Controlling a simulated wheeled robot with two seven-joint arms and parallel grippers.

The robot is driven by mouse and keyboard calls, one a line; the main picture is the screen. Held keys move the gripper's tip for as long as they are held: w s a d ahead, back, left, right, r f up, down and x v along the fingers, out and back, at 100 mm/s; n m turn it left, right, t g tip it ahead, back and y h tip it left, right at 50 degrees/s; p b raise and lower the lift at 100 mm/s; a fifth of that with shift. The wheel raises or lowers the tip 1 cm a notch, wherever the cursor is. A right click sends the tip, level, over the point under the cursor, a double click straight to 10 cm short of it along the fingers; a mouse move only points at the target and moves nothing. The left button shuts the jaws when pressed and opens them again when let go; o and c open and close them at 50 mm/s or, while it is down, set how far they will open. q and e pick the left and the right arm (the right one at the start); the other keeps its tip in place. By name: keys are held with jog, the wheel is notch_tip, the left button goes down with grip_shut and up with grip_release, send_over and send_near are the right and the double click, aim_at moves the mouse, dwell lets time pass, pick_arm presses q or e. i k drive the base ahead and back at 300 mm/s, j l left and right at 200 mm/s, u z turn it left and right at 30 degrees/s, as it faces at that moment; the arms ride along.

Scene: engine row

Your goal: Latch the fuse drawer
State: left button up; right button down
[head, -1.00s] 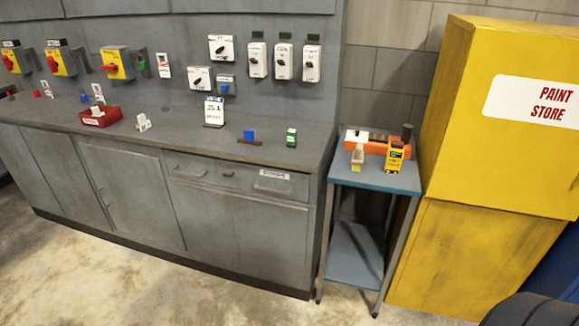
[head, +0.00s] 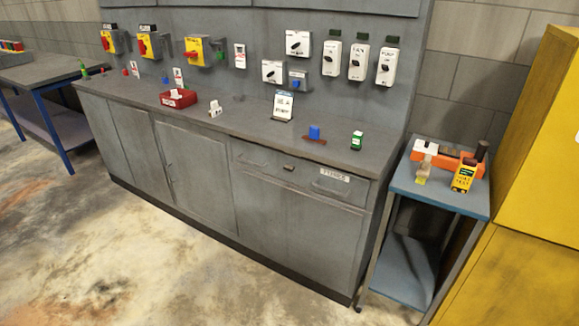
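The fuse drawer (head: 305,178) is a grey drawer at the top right of the long grey cabinet, with a white label (head: 335,174) that seems to read "FUSES". Its front looks about flush with the cabinet, but a small gap cannot be ruled out from here. A small brown piece (head: 289,168), perhaps the latch, sits at the upper edge of the front between two handles. Whether it is fastened cannot be told. Neither of my grippers is in view.
A blue side table (head: 440,195) stands right of the cabinet, before a yellow cupboard (head: 530,170). The floor in front is clear.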

aim_at(288, 168)
jog(key=i+l+u, duration=0.1)
jog(key=i, duration=0.3)
jog(key=i+l, duration=0.3)
jog(key=i+u, duration=0.05)
jog(key=i, duration=0.05)
